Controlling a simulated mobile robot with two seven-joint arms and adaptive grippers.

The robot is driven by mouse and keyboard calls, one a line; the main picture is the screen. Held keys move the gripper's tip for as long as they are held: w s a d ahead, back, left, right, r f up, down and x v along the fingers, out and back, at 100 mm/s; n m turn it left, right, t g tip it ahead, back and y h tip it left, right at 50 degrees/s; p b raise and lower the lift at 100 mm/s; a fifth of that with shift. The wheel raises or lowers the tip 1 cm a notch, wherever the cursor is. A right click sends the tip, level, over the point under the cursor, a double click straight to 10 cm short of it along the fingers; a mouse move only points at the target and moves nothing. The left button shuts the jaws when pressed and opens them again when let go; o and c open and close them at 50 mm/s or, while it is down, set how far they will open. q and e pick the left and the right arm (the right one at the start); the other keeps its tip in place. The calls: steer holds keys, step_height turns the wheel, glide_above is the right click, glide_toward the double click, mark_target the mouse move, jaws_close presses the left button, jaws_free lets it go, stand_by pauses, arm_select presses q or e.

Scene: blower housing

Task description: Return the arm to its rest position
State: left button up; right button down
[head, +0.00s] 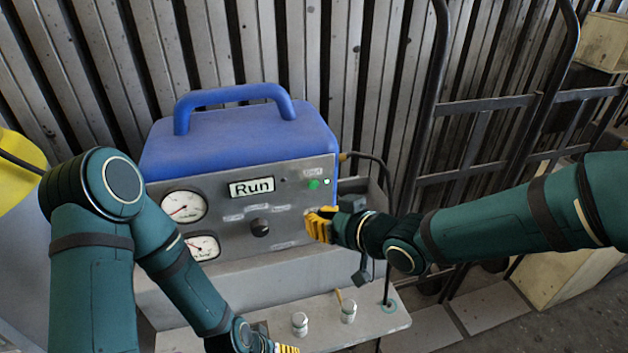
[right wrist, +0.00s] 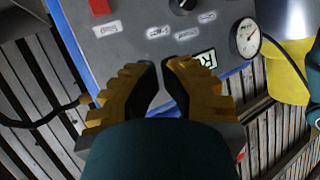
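My right gripper (head: 318,225) is in front of the right part of the grey control panel (head: 285,235) of the blue-topped blower unit (head: 240,138). In the right wrist view its yellow fingers (right wrist: 160,64) are drawn close together with a narrow empty gap at the tips. They point at the panel; I cannot tell whether they touch it. A red button (right wrist: 100,7) shows beyond them in that view. My left gripper (head: 285,349) is cut off at the bottom edge of the head view, with only a little yellow showing.
The panel has a "Run" display (head: 251,187), a lit green button (head: 314,184), a black knob (head: 260,227) and two gauges. A hand truck (head: 480,105) stands at the right.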

steer(key=s+d+f+m+g+h, duration=0.1)
steer(key=d+f+m+h, duration=0.15)
steer(key=f, duration=0.65)
steer(key=s+d+f+m+g+h, duration=0.1)
steer(key=s+d+f+m+g, duration=0.15)
steer(key=f, duration=0.55)
steer(key=s+d+f+m+g+h, duration=0.1)
steer(key=s+d+f+m+g, duration=0.1)
steer(key=s+f, duration=0.3)
steer(key=s+d+f+m+g+h, duration=0.1)
steer(key=s+f, duration=0.4)
steer(key=f, duration=0.5)
steer(key=d+m+g, duration=0.1)
steer(key=d, duration=0.1)
steer(key=shift+s+d+h, duration=0.3)
steer(key=shift+s+h, duration=0.05)
